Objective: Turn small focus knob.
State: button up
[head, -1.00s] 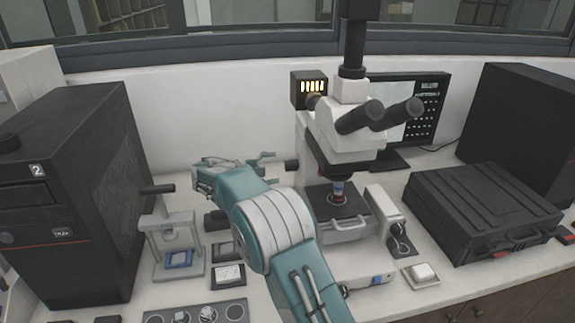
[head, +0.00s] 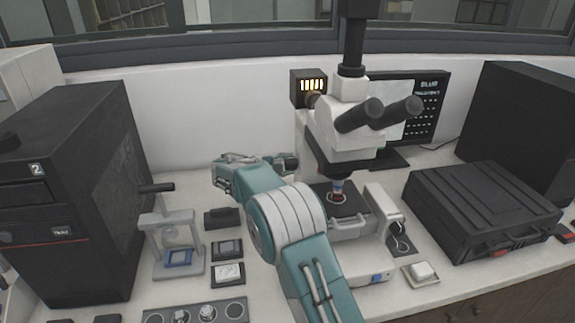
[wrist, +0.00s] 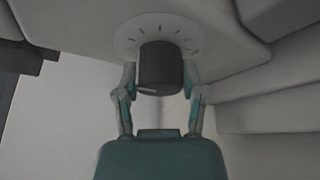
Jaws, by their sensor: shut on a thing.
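The focus knob (wrist: 160,66) is a dark, short cylinder in front of a pale round dial plate (wrist: 187,29) with tick marks. In the wrist view my gripper (wrist: 161,82) has one finger on each side of it, shut on the knob. A light mark shows near the knob's lower edge. In the head view my gripper (head: 280,162) is at the left side of the white microscope (head: 352,130), reaching from the left. The gripped knob is mostly hidden there by the fingers, and its size beside other knobs cannot be judged.
A small press (head: 170,235) and a black case numbered 2 (head: 85,190) stand to the left. Small dark blocks (head: 222,218) lie between press and arm. A control strip (head: 208,312) is at the front. A black toolbox (head: 480,212) and a monitor (head: 425,105) are right and behind.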

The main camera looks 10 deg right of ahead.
jog(key=shift+d+f+n, duration=0.1)
jog(key=shift+n, duration=0.2)
jog(key=shift+n+g+y, duration=0.4)
jog(key=shift+n+g, duration=0.4)
jog(key=shift+n, duration=0.2)
jog(key=shift+f+n+g, duration=0.1)
jog(key=shift+n+g, duration=0.8)
jog(key=shift+n, duration=0.3)
jog(key=shift+d+n+g+y, duration=0.1)
jog(key=shift+n+g+y, duration=0.2)
jog(key=shift+n+g, duration=0.9)
jog(key=shift+n, duration=0.4)
jog(key=shift+r+n+g, duration=0.2)
jog(key=shift+n+g, duration=0.2)
